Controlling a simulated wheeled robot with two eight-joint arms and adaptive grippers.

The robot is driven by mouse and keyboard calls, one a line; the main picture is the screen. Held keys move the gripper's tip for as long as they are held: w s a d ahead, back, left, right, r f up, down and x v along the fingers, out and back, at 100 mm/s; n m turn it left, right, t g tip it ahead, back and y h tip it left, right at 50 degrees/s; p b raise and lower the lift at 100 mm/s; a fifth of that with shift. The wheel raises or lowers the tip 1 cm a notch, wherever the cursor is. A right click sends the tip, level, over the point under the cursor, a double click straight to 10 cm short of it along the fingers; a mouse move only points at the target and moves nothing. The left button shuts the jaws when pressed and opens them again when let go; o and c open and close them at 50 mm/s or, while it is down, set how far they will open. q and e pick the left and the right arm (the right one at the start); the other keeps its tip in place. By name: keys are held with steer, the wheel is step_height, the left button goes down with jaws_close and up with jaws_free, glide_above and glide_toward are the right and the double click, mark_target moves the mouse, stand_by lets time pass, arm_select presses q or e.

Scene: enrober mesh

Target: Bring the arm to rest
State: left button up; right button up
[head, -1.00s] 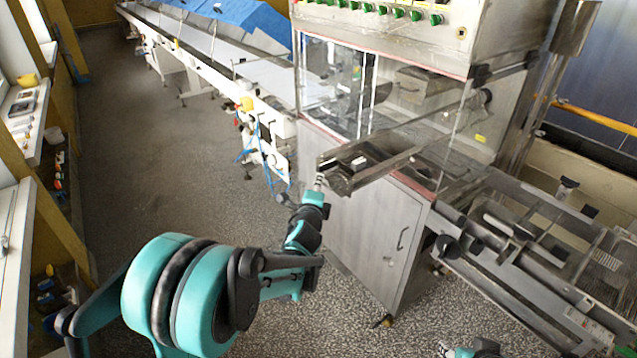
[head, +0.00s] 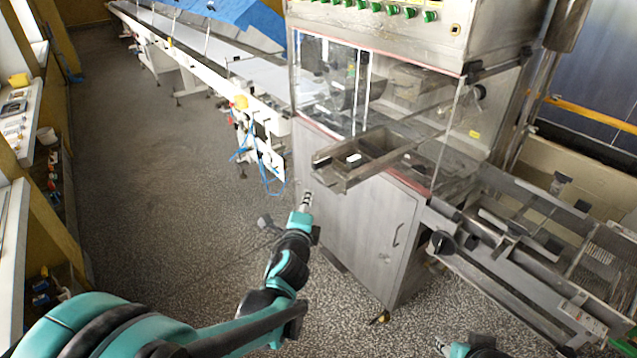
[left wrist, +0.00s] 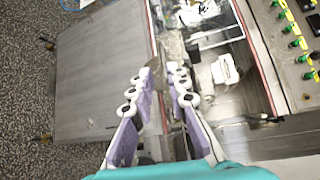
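My left arm comes in from the lower left of the head view. Its gripper (head: 306,198) is in the air just in front of and below the open end of a metal trough (head: 345,183), apart from it. In the left wrist view the two fingers (left wrist: 155,82) stand apart with a gap between their tips, and nothing is held between them. A small white piece (head: 354,158) lies in the trough; a white piece also shows in the wrist view (left wrist: 224,70). A small part of my right gripper (head: 444,348) shows at the bottom edge, too little to judge.
A steel machine cabinet (head: 355,215) with clear panels stands close to the right of my left gripper. A long white conveyor (head: 215,65) runs off behind. A wire-mesh conveyor (head: 560,245) is at the right. Open speckled floor (head: 150,190) lies left; a cluttered windowsill borders it.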

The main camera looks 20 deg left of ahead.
arm_select(q)
steer(key=s+f+n+g, duration=0.2)
steer(key=s+n+g, duration=0.1)
steer(key=s+n, duration=0.3)
steer(key=s+d+f+n+g+h, duration=0.1)
steer(key=s+f+n+g, duration=0.2)
steer(key=s+n, duration=0.3)
steer(key=s+d+f+n+g+h, duration=0.1)
steer(key=s+n, duration=0.5)
steer(key=s, duration=0.8)
steer(key=shift+f+g, duration=0.8)
steer(key=shift+g, duration=0.2)
